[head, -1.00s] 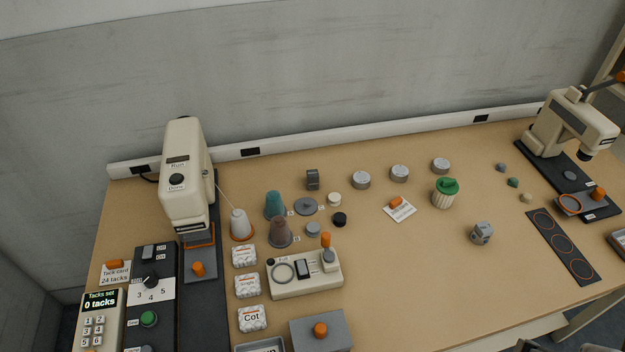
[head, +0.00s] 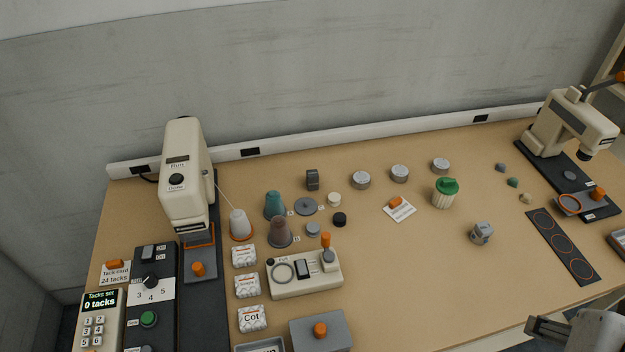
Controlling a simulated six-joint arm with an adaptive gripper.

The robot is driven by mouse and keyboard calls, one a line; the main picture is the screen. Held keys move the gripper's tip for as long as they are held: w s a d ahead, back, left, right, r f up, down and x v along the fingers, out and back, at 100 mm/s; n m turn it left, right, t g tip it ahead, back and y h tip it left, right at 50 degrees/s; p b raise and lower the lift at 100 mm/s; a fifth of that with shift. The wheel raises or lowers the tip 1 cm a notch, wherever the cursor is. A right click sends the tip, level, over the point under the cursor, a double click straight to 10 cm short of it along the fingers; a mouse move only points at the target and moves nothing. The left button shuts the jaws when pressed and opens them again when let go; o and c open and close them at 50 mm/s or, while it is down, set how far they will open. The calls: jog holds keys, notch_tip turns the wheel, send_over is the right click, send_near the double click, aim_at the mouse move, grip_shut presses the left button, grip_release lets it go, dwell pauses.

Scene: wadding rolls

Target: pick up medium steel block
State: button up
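Three silver round steel blocks stand in a row at the back of the table: a left one (head: 361,180), a middle one (head: 400,173) and a right one (head: 440,165). They look close in size, and I cannot tell which is the medium one. My gripper (head: 540,328) shows at the bottom right corner, pointing left, well in front of the blocks and far from them. Its fingertips are small and partly merged in view, so its opening is unclear. No held thing shows.
A green-topped jar (head: 445,194) and a white card with an orange tab (head: 399,208) stand in front of the blocks. A grey metal piece (head: 482,233) lies to the right. A dark mat with orange rings (head: 562,246) is near my gripper. The table's front middle is clear.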

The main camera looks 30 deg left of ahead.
jog(key=w+a+f+n+t+y, duration=0.2)
jog(key=w+a+n+y, duration=0.15)
jog(key=w+a, duration=2)
jog(key=n+y, duration=0.5)
send_over(314, 177)
jog(key=s+d, duration=0.2)
notch_tip(314, 177, down, 18)
jog(key=shift+r+t, duration=0.2)
jog(key=shift+t, duration=0.1)
jog(key=shift+f, duration=0.1)
jog(key=shift+f, duration=2.8)
